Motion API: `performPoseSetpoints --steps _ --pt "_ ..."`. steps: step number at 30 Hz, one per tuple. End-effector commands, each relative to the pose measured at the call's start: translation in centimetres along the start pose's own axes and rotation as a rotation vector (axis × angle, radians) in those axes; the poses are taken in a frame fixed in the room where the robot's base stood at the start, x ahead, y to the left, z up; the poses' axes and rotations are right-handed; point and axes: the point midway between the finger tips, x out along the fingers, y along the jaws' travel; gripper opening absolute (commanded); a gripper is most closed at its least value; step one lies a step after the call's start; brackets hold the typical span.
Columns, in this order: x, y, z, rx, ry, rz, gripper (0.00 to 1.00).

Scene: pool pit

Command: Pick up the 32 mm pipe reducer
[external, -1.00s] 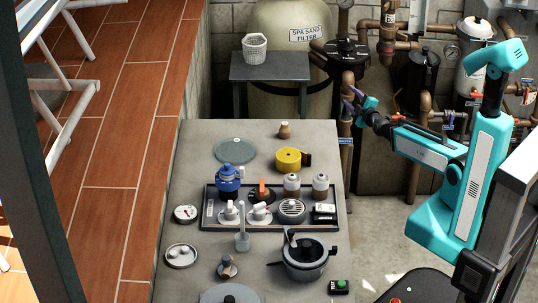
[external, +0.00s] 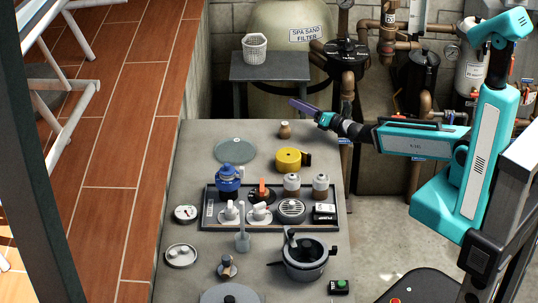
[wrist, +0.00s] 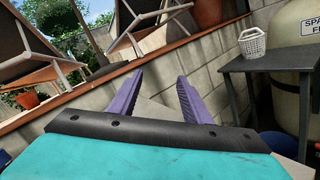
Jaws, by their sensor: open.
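A small brown stepped fitting, which looks like the pipe reducer (external: 285,131), stands upright near the far edge of the grey bench (external: 195,150) in the external view. My gripper (external: 302,106) is above and slightly right of it in that view, apart from it, its purple fingers pointing left. In the wrist view my gripper (wrist: 159,80) shows two purple fingers spread with nothing between them. The reducer does not show in the wrist view.
A yellow tape roll (external: 288,159) and a glass disc (external: 236,150) lie near the reducer. A grey side table (external: 270,72) with a white basket (external: 255,48) stands behind the bench.

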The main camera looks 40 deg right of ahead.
Motion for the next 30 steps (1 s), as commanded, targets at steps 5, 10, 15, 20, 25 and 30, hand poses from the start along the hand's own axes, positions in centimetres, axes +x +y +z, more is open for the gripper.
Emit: performPoseSetpoints --steps 5,10,15,20,25,30 --pt "-0.7 3.6 -3.5 -0.278 0.094 0.097 0.44" --pt "-1.7 4.9 -6.1 -0.455 0.153 0.171 0.44" --pt "-2.5 4.2 -7.1 -0.503 0.181 0.193 0.44" --pt "-2.7 4.1 -7.3 -0.510 0.187 0.199 0.44" --pt "-2.7 4.1 -7.3 -0.508 0.187 0.198 0.44" --pt "-2.6 4.1 -7.4 -0.508 0.186 0.198 0.44"
